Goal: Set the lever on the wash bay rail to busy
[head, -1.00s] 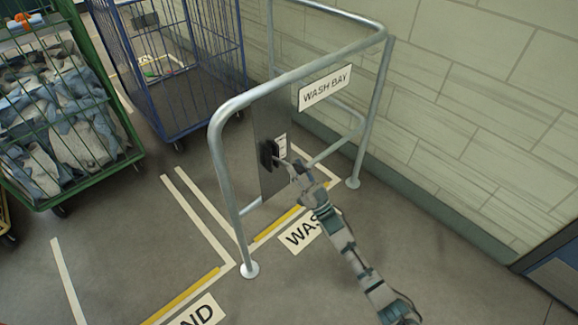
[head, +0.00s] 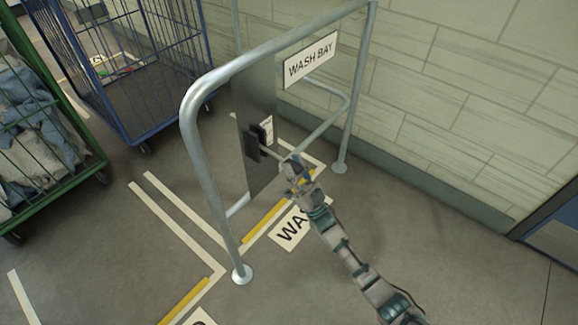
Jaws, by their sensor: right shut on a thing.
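The wash bay rail (head: 205,165) is a grey metal tube frame with a white "WASH BAY" sign (head: 310,60). A grey upright plate (head: 262,105) stands inside the frame and carries a small white label (head: 267,130). The dark lever (head: 252,145) sits on this plate, left of the label. My right gripper (head: 281,158) is at the lever and shut on it; the fingertips are small and partly hidden by the lever and wrist. The lever's setting and the label's words are too small to read. My left gripper is not in view.
A blue cage cart (head: 130,75) stands behind the rail at the left. A green cage cart (head: 70,172) with blue-grey cloth is at the far left. A pale block wall (head: 470,90) runs along the right. Floor is clear in front of the rail.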

